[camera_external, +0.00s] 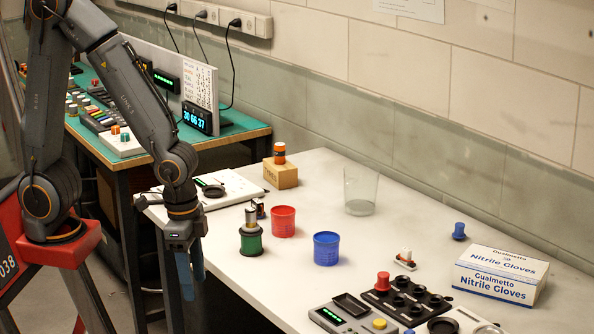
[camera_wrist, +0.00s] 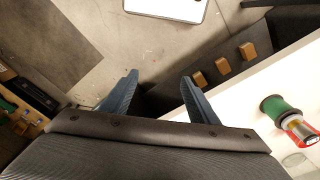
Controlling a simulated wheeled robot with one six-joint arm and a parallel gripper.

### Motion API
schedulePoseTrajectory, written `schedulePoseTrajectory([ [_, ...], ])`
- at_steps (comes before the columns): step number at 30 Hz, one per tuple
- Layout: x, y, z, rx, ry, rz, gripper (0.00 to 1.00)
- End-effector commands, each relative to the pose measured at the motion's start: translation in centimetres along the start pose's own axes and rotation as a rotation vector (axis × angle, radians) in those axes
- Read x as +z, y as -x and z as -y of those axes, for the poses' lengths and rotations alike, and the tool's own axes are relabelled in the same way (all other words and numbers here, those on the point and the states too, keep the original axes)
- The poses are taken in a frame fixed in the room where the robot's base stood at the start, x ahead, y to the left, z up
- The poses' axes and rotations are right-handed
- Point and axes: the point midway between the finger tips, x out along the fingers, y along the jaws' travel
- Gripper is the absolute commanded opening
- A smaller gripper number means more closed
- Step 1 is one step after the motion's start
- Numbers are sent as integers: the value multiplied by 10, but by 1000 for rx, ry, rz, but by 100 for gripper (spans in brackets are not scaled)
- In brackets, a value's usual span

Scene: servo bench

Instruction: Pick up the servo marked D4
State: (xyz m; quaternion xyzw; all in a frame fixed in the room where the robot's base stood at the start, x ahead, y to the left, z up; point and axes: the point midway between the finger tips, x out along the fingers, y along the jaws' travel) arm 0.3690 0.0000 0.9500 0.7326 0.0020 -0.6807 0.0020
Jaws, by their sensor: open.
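No D4 marking is legible in either view. A small white part with a reddish top (camera_external: 405,259) lies farther right, also unreadable. My gripper (camera_external: 189,280) points down just off the white table's left end, apart from these things. In the wrist view its blue fingers (camera_wrist: 159,85) are spread with nothing between them, over the floor.
On the white table (camera_external: 330,175) stand a blue cup (camera_external: 326,249), clear beaker (camera_external: 360,190), wooden block (camera_external: 280,174), glove box (camera_external: 500,275) and black panel with knobs (camera_external: 405,302). The green bench (camera_external: 150,152) is behind left. The table between beaker and glove box is mostly clear.

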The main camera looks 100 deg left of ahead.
Motion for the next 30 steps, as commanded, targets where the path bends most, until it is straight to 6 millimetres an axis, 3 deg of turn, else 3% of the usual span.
schedulePoseTrajectory([
  [15,-7,79,0,0,0,-8,54],
  [23,-33,75,36,10,77,-32,54],
  [30,-59,76,87,13,164,-75,54],
])
